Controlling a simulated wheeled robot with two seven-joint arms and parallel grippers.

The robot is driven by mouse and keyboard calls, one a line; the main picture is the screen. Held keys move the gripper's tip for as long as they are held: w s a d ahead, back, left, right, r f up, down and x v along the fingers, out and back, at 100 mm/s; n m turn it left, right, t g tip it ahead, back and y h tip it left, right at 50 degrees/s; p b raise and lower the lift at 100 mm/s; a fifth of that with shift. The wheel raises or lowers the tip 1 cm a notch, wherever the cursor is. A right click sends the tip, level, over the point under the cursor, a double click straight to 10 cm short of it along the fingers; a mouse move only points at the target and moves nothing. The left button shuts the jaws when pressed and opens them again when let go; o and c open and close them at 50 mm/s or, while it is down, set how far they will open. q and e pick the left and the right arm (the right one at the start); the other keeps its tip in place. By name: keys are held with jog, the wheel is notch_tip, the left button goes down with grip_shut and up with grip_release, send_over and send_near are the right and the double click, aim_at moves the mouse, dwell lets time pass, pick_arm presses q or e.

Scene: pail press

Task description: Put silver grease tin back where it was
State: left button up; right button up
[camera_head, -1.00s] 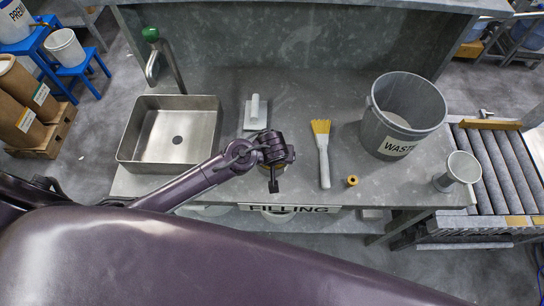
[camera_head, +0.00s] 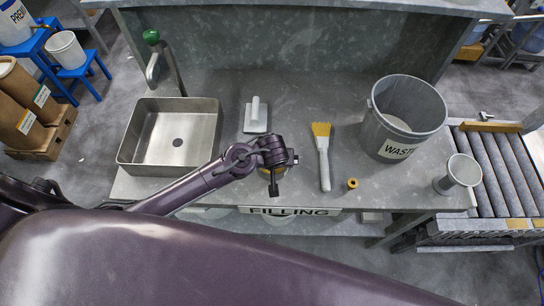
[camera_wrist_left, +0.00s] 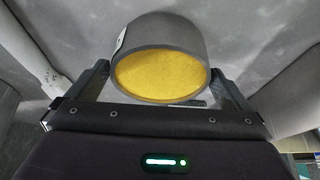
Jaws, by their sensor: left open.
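The silver grease tin (camera_wrist_left: 165,35) shows in the left wrist view as a grey round tin with yellow grease inside and a pale label at its left side. It lies between the two spread fingers of my left gripper (camera_wrist_left: 160,80), which is open. In the head view my left gripper (camera_head: 274,172) is over the front edge of the grey bench, above the FILLING sign. There the wrist hides nearly all of the tin. I cannot tell whether the fingers touch it. My right gripper is not in view.
On the bench (camera_head: 225,180) are a steel sink (camera_head: 150,150), a scraper (camera_head: 256,118), a yellow-bristled brush (camera_head: 323,160), a small brass ring (camera_head: 352,184), a WASTE pail (camera_head: 380,125) and a grey metal cup (camera_head: 455,175). A roller conveyor (camera_head: 500,170) stands at the right.

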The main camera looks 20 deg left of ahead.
pick_arm(q)
jog(key=v, duration=1)
jog(key=shift+r+b, duration=0.4)
jog(key=shift+s+d+f, duration=0.1)
jog(key=shift+s, duration=0.15)
